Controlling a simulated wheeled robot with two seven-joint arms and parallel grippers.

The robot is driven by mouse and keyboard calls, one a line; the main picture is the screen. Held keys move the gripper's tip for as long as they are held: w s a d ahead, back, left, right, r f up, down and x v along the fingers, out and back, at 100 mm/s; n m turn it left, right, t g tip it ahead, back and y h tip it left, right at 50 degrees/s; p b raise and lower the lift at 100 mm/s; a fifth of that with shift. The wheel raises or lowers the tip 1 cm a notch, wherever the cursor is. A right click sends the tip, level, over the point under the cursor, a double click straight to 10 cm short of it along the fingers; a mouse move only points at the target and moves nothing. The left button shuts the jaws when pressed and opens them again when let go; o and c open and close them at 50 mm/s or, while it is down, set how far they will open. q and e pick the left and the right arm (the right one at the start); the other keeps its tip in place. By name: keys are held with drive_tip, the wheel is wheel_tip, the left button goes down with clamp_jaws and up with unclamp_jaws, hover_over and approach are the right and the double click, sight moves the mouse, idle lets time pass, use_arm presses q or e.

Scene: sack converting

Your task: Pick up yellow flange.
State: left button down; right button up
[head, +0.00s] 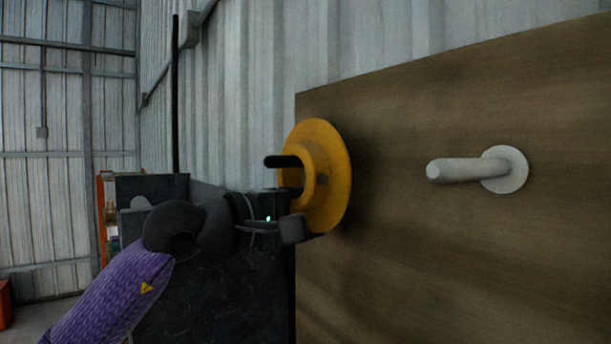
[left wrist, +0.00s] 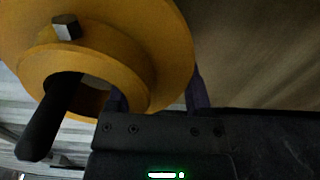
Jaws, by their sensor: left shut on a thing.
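The yellow flange (head: 336,170) is a round disc with a raised hub, standing upright against the left part of the brown wooden board. A dark peg (head: 282,161) comes out through its hub. In the left wrist view the flange (left wrist: 168,50) fills the upper left, with a small square bolt on its hub and the dark peg (left wrist: 45,125) through the hole. My left gripper (head: 298,208) is at the flange's hub and shut on the flange; its fingertips are partly hidden. My right gripper is in neither view.
The wooden board (head: 450,260) fills the right side. A white peg with a round base (head: 505,170) sticks out of it, empty. A dark box-like bin (head: 210,300) stands behind my left arm. A corrugated wall is behind the board.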

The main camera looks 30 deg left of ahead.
use_arm(q)
drive_tip(key=shift+r, duration=0.1)
idle(0.3)
drive_tip(key=shift+r, duration=0.75)
drive_tip(key=shift+s+a+f, duration=0.15)
drive_tip(key=shift+s+a, duration=0.05)
drive_tip(key=shift+s, duration=0.1)
drive_tip(key=b+v, duration=0.9)
drive_tip(key=v, duration=0.8)
drive_tip(key=shift+s, duration=0.15)
